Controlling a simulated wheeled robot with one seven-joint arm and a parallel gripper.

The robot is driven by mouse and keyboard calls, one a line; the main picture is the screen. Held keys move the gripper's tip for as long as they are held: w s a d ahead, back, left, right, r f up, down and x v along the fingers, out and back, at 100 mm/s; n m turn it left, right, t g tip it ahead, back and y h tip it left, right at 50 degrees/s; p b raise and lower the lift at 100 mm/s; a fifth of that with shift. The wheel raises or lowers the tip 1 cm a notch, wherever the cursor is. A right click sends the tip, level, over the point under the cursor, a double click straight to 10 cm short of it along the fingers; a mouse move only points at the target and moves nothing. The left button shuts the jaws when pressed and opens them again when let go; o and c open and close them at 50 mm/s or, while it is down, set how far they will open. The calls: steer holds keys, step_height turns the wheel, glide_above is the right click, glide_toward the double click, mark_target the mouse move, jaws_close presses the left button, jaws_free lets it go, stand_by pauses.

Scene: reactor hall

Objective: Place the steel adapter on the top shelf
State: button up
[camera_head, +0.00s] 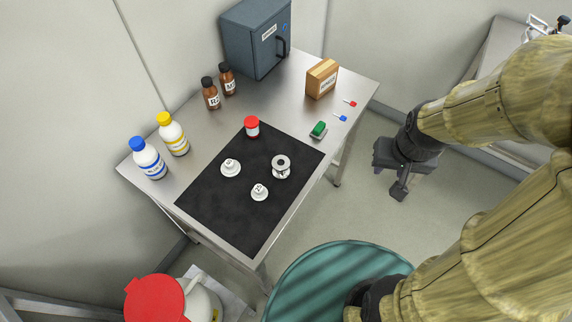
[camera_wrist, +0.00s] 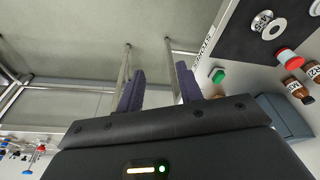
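Three pale metal flanged pieces with labels stand on the black mat (camera_head: 218,202) on the steel table. They are a spool-like piece with a round top (camera_head: 281,165), a piece at left (camera_head: 230,168) and a piece at front (camera_head: 259,192). I cannot tell for sure which is the steel adapter. The spool-like piece also shows at the upper right of the wrist view (camera_wrist: 267,25). My gripper (camera_head: 400,186) hangs right of the table, apart from all the pieces. In the wrist view its two fingers (camera_wrist: 160,70) are spread with nothing between them. I cannot identify the top shelf.
A red-capped jar (camera_head: 252,128), brown bottles (camera_head: 211,97), white bottles (camera_head: 172,135), a box (camera_head: 322,79), a green-topped block (camera_head: 318,131) and a grey cabinet (camera_head: 255,40) stand on the table. A teal round surface (camera_head: 325,275) is in front. Metal racking (camera_wrist: 18,85) shows at left in the wrist view.

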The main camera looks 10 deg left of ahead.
steer(key=o, duration=0.6)
steer(key=shift+w+a, duration=0.2)
steer(key=shift+a, duration=0.05)
steer(key=shift+o, duration=0.9)
steer(key=w+a+n, duration=0.3)
steer(key=w+a, duration=0.2)
steer(key=a, duration=0.6)
steer(key=shift+a+n+g+y, duration=0.2)
steer(key=shift+n+g+y, duration=0.1)
steer(key=n, duration=0.3)
glide_above(280, 162)
steer(key=s, duration=0.2)
steer(key=shift+w+d+f+g, duration=0.15)
steer(key=shift+d+f+g, duration=0.25)
steer(key=shift+d, duration=0.1)
steer(key=f, duration=0.4)
steer(key=w+f, duration=0.1)
steer(key=f, duration=0.7)
steer(key=shift+w+a, duration=0.15)
steer(key=shift+a, duration=0.2)
steer(key=shift+f, duration=0.1)
